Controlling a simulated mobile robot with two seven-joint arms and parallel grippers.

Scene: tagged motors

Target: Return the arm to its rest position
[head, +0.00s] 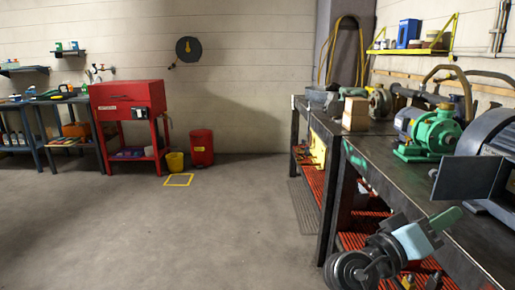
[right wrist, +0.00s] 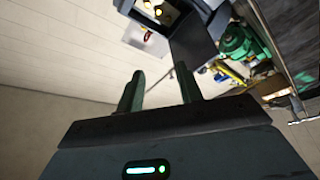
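My right arm comes in at the lower right of the head view, in front of the workbench. Its gripper (head: 447,217) is at the bench's near edge, with green fingers pointing up and right. In the right wrist view the two green fingers of the gripper (right wrist: 161,82) stand apart with nothing between them. The view there is strongly tilted. My left arm and gripper are not in view.
The dark workbench (head: 390,165) runs along the right. On it stand a green motor (head: 437,133), a large grey motor (head: 490,140) and a wooden block (head: 355,114). Red shelving lies below. The floor (head: 170,235) to the left is clear. A red cabinet (head: 128,95) stands at the back.

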